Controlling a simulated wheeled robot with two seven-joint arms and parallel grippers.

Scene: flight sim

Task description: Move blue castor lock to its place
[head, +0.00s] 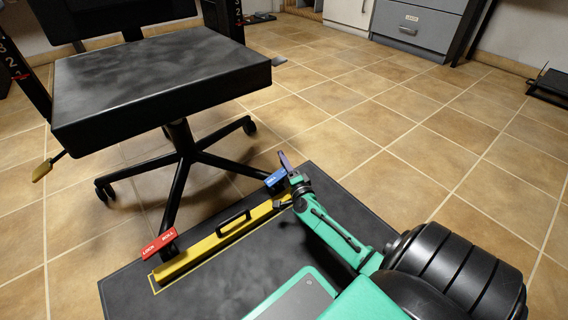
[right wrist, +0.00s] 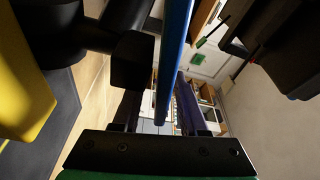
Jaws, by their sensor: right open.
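The blue castor lock (head: 275,178) stands at the far right end of a yellow bar (head: 222,241) on the dark mat, beside a chair leg. My right gripper (head: 284,182) is at the blue lock, with one finger on its far side and one lower down. In the right wrist view the blue lock (right wrist: 175,55) shows as a thin upright strip between the two spread fingers (right wrist: 158,110). The jaws are open; whether a finger touches it, I cannot tell. A red castor lock (head: 160,243), lettered LOCK and ROLL, is at the bar's near left end. My left gripper is not in view.
An office chair (head: 160,85) with a black seat and star base stands behind the bar. The bar has a black handle (head: 233,222). A dark mat (head: 125,292) lies under it. Grey drawers (head: 413,25) stand at the back. The tiled floor at right is clear.

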